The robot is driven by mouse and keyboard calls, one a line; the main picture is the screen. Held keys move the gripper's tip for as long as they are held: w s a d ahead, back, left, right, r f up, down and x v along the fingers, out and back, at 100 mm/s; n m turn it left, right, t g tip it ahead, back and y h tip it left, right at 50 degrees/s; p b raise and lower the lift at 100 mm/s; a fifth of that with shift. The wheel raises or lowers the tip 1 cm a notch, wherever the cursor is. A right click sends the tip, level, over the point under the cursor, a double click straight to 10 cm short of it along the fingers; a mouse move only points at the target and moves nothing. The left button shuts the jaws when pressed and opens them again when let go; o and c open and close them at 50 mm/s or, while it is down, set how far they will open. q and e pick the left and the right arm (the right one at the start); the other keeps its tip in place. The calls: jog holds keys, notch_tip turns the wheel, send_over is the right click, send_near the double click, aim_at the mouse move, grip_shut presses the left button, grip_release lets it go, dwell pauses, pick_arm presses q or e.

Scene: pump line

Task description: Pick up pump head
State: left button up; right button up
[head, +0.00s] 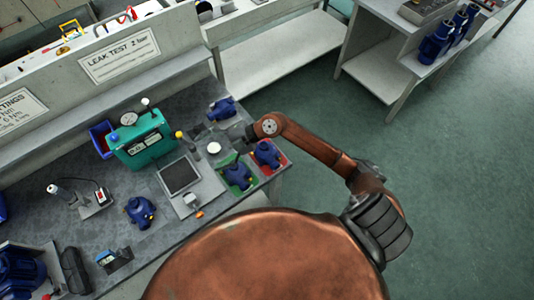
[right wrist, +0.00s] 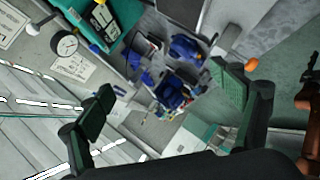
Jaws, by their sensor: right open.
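Several blue pump heads are on the grey bench in the head view. One (head: 222,108) lies at the bench's far end, just beyond my right gripper (head: 240,138). One (head: 237,176) sits in a green tray, one (head: 267,153) in a red tray, and one (head: 141,210) stands nearer the middle. My right gripper is open and partly hidden by its own arm in the head view. In the right wrist view its fingers (right wrist: 165,103) are spread wide, with blue parts (right wrist: 185,48) beyond them. I cannot match these parts to particular pump heads. My left gripper is out of view.
A teal test box (head: 140,140) with a gauge stands behind a flat dark-topped plate (head: 180,175). The green tray (head: 229,190) and red tray (head: 283,160) are at the bench's right edge. The green floor (head: 440,190) to the right is clear.

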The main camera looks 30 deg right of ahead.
aim_at(266, 147)
jog(key=d+f+g+h, duration=0.1)
jog(key=d+f+h, duration=0.1)
jog(key=d, duration=0.1)
jog(key=d+f+g+h, duration=0.1)
jog(key=d+f, duration=0.2)
jog(key=d+f+h, duration=0.2)
jog(key=d, duration=0.1)
jog(key=shift+d+f+g+h, duration=0.25)
jog(key=shift+d+g+h, duration=0.05)
jog(key=shift+d+g, duration=0.1)
jog(key=d+m+h, duration=0.1)
jog(key=d, duration=0.3)
jog(key=d+f+g+h, duration=0.1)
jog(key=d+h, duration=0.1)
jog(key=d, duration=0.3)
jog(key=d+m+g+h, duration=0.1)
jog(key=d+h, duration=0.1)
jog(key=d, duration=0.2)
jog(key=shift+s+d+f+m, duration=0.15)
jog(key=shift+s+d+m, duration=0.05)
jog(key=shift+s+m, duration=0.15)
jog(key=shift+d+f+h, duration=0.25)
jog(key=shift+f+h, duration=0.05)
notch_tip(266, 147, down, 7)
jog(key=shift+a, duration=0.15)
jog(key=c, duration=1.4)
